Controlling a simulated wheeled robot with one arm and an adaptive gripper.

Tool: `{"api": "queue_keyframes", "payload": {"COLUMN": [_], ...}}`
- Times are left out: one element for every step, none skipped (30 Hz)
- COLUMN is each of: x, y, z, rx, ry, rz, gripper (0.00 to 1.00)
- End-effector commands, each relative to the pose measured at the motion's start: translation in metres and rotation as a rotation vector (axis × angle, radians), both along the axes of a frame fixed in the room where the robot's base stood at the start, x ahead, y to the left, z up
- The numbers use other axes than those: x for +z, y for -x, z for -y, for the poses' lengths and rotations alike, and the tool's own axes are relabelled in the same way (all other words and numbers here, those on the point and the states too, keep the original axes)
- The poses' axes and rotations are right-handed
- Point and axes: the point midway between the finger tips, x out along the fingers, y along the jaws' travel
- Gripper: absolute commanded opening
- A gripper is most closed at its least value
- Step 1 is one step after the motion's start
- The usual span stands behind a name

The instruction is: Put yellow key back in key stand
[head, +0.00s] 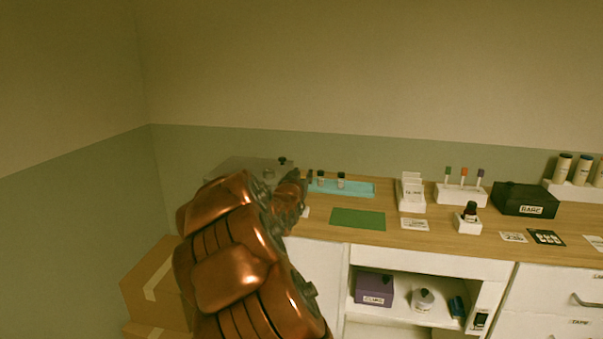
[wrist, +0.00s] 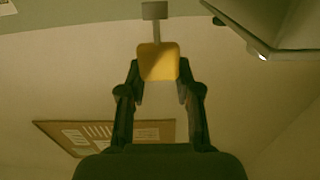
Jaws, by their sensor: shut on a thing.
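The yellow key shows in the wrist view, with a square yellow head (wrist: 158,62) and a thin grey shaft ending in a small grey plate, pointing to the top of the picture. My gripper (wrist: 158,70) is shut on its head, one finger on each side. In the head view my gripper is largely hidden by my copper arm, near the left end of the counter, and the yellow key cannot be made out there. A white stand (head: 459,197), which looks like the key stand, holds upright keys with green, orange and purple heads on the counter, right of my arm.
A teal tray (head: 358,189) with small bottles and a green mat (head: 357,219) lie near my arm. A white card holder (head: 411,193), a dark bottle in a white holder (head: 467,225) and a black box (head: 524,200) surround the stand. Cardboard boxes (head: 158,283) stand lower left.

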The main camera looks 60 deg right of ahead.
Motion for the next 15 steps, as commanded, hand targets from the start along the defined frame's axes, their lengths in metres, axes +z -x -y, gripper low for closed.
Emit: {"api": "queue_keyframes", "payload": {"x": [-0.007, -0.009, -0.012, -0.015, -0.017, -0.020, -0.022, -0.024, -0.026, -0.027, -0.028, -0.029, -0.030, -0.030, -0.031], "y": [0.000, 0.000, 0.000, -0.001, -0.001, -0.001, -0.001, -0.001, -0.001, -0.001, -0.001, -0.001, -0.001, -0.001, -0.001], "z": [0.000, 0.000, 0.000, 0.000, 0.000, 0.000, 0.000, 0.000, 0.000, 0.000, 0.000, 0.000, 0.000, 0.000, 0.000], "rx": [0.000, 0.000, 0.001, 0.001, 0.001, 0.001, 0.001, 0.001, 0.001, 0.001, 0.001, 0.001, 0.001, 0.001, 0.001], "ry": [-0.002, -0.002, -0.003, -0.003, -0.003, -0.002, -0.001, -0.001, 0.000, 0.001, 0.001, 0.002, 0.002, 0.002, 0.002], "rz": [-0.001, -0.001, 0.000, 0.000, 0.000, 0.000, 0.001, 0.000, 0.000, 0.000, 0.000, 0.001, 0.001, 0.001, 0.001], "gripper": [0.00, 0.00, 0.00, 0.00, 0.00, 0.00, 0.00, 0.00, 0.00, 0.00, 0.00, 0.00, 0.00, 0.00, 0.00]}}
